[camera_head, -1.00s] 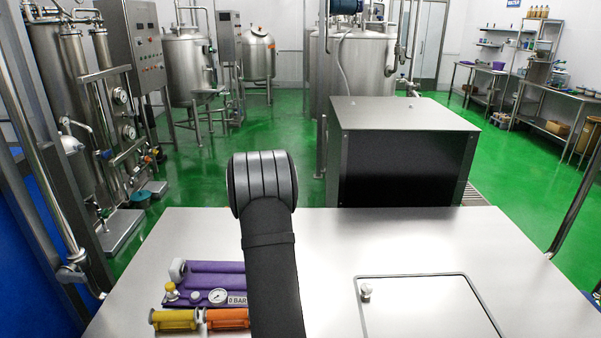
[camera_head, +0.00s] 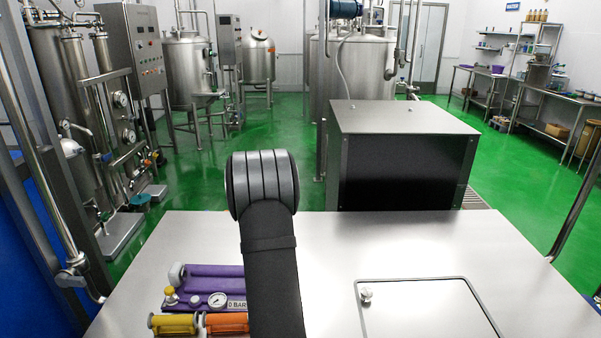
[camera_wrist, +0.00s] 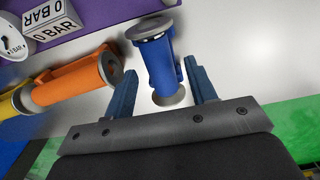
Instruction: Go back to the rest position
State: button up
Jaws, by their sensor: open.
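My gripper (camera_wrist: 160,68) shows in the wrist view with its two blue-grey fingers spread apart. A blue cylinder-shaped part (camera_wrist: 156,62) with grey end discs is between and just beyond the fingertips. Gaps show on both sides of it, and I cannot tell whether it stands or lies. In the camera_head view my dark arm rises over the front of the steel table (camera_head: 330,240), and it hides my gripper and the blue part.
An orange part (camera_wrist: 75,82) and a yellow part (camera_wrist: 12,102) lie left of my gripper. A purple block (camera_head: 215,284) with a gauge (camera_head: 217,300) sits behind them. A steel box (camera_head: 400,150) stands beyond the table. A hatch (camera_head: 425,312) is at right; the table around it is clear.

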notch_tip(320, 180, up, 8)
jog(key=shift+s+r, duration=0.1)
jog(key=shift+r, duration=0.05)
notch_tip(320, 180, down, 12)
jog(key=shift+f, duration=0.1)
notch_tip(320, 180, up, 9)
jog(key=shift+r, duration=0.1)
jog(key=shift+w+a+f+m, duration=0.25)
jog(key=shift+a+m, duration=0.15)
jog(key=shift+a, duration=0.05)
jog(key=w+a+m, duration=0.3)
jog(key=a+m, duration=0.5)
jog(key=a, duration=0.2)
jog(key=w+a+m, duration=0.3)
jog(key=a+m, duration=0.6)
jog(key=a, duration=0.1)
jog(key=shift+w+f, duration=0.15)
jog(key=shift+w, duration=0.1)
jog(key=shift+a, duration=0.1)
